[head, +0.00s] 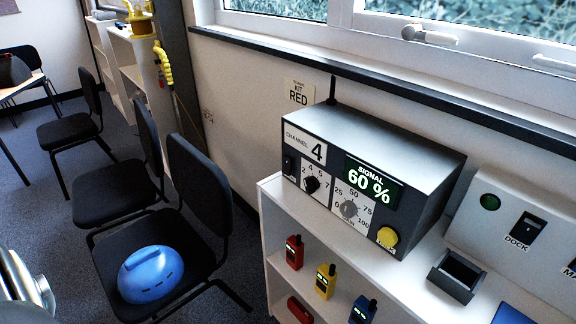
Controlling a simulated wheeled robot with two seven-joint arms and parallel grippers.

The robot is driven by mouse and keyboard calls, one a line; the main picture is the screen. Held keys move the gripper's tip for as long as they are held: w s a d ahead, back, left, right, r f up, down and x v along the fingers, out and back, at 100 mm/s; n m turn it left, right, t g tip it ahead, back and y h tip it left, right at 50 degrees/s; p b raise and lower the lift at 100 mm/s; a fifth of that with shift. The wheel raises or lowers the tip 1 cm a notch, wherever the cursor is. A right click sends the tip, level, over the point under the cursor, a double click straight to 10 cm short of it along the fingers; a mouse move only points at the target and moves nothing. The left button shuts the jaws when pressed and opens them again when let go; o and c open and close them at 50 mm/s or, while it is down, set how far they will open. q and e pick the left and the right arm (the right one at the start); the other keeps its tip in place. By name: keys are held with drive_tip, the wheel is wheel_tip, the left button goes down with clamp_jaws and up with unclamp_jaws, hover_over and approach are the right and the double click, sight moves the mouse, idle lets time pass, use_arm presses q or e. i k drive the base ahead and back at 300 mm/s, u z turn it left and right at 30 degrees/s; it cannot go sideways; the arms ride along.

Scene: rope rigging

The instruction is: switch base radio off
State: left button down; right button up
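The base radio (405,132) is a grey box with an antenna, standing on top of a white shelf unit below the window. Its signal display (370,185) is lit and reads 60 %. A channel label (306,147) shows 4. A small black switch (289,166) sits at the left end of its front; its position is too small to read. Right of it are a black channel knob (312,184), a grey dial (349,208) marked 0 to 100, and a yellow button (387,237). Neither gripper is in view.
A grey panel (500,225) with a green lamp and a DOCK switch stands right of the radio. A black open holder (456,274) lies before it. Red (294,252), yellow (325,281) and blue (363,309) handsets stand below. Chairs, one holding a blue helmet (151,274), stand left.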

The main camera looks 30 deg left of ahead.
sight(287, 168)
drive_tip(key=k, duration=1.25)
drive_tip(key=u, duration=0.95)
drive_tip(key=i, duration=1.6)
drive_tip(key=z, duration=0.85)
